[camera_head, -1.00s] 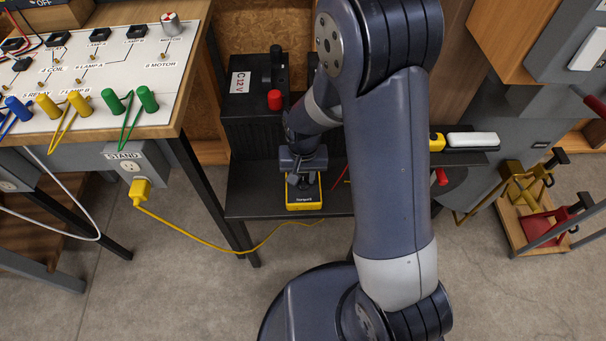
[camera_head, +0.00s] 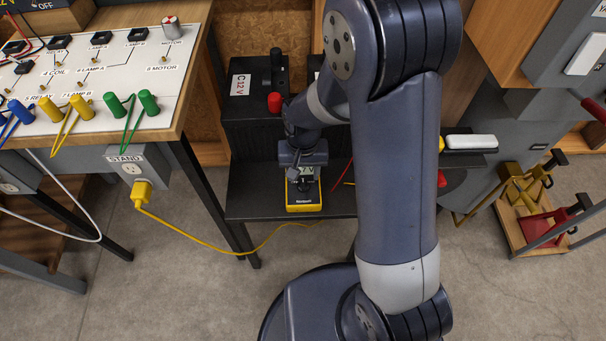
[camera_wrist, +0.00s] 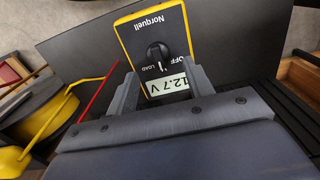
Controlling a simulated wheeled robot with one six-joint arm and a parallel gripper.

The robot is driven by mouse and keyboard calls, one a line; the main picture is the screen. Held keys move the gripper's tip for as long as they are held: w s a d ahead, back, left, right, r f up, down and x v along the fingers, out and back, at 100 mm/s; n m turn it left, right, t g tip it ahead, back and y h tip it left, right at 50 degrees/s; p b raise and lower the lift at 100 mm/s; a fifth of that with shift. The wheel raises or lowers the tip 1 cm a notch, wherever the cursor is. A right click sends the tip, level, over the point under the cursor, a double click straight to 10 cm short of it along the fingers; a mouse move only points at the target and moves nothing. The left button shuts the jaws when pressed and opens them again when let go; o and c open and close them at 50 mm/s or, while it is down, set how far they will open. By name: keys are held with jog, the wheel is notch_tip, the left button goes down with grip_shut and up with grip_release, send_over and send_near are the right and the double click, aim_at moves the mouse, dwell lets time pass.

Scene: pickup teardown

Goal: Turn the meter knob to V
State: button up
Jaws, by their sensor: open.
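The yellow-edged meter (camera_head: 304,208) lies on the low black shelf, and the wrist view shows its black face (camera_wrist: 181,43) upside down. Its round black knob (camera_wrist: 157,52) has a pale mark on the side facing the display, between the LOAD and OFF labels. The lit display (camera_wrist: 168,86) reads 12.7 V. My gripper (camera_wrist: 159,68) is open, with a finger on either side of the display and the knob beyond the fingertips, apart from both fingers.
A black battery box (camera_head: 250,107) with a red terminal stands behind the meter. The shelf (camera_head: 250,195) is bare left of the meter. A yellow cord (camera_head: 200,240) runs from the bench outlet.

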aim_at(303, 181)
notch_tip(303, 181, up, 8)
jog(key=p, duration=0.1)
dwell(0.4)
notch_tip(303, 181, down, 11)
jog(key=shift+f+b, duration=0.1)
jog(key=shift+b, duration=1.05)
jog(key=shift+r, duration=0.25)
